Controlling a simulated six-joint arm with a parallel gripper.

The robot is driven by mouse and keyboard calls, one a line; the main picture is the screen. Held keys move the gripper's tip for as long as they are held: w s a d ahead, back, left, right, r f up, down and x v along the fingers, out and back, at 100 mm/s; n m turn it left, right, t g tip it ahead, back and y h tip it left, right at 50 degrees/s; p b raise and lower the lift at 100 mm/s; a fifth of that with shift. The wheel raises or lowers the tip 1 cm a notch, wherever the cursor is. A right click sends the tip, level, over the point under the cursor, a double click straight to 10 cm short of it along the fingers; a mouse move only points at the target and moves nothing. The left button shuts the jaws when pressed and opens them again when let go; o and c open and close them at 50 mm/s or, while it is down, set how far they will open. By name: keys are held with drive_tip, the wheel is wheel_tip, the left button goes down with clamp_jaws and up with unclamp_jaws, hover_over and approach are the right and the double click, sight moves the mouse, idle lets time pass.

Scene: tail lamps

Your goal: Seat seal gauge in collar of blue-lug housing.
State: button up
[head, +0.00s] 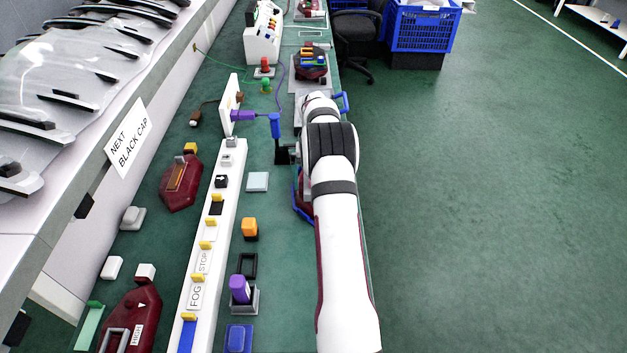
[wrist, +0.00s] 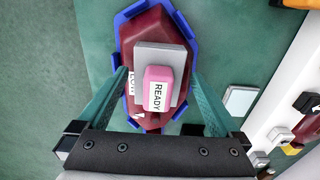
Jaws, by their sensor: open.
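In the wrist view a dark red housing (wrist: 156,28) has blue lugs or edging (wrist: 188,28) around it. A grey collar-like piece (wrist: 160,53) sits on its top. A pink block (wrist: 158,73) with a white READY label, which looks like the seal gauge, stands at this grey piece; I cannot tell how deep it sits. My gripper (wrist: 158,75) is open, its teal fingers apart on either side of the block and housing top, with gaps visible. In the head view the blue-edged housing (head: 304,203) is mostly hidden by my arm, and the gripper is hidden.
A long white rail (head: 211,240) with yellow-topped parts runs left of my arm. A purple block (head: 239,288) in a grey holder, an orange block (head: 250,227) and a pale block (head: 257,181) stand between them. Another dark red housing (head: 181,184) lies farther left.

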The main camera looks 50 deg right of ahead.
drive_tip(key=shift+r, duration=0.15)
wheel_tip(320, 180, up, 16)
drive_tip(key=shift+f, duration=0.2)
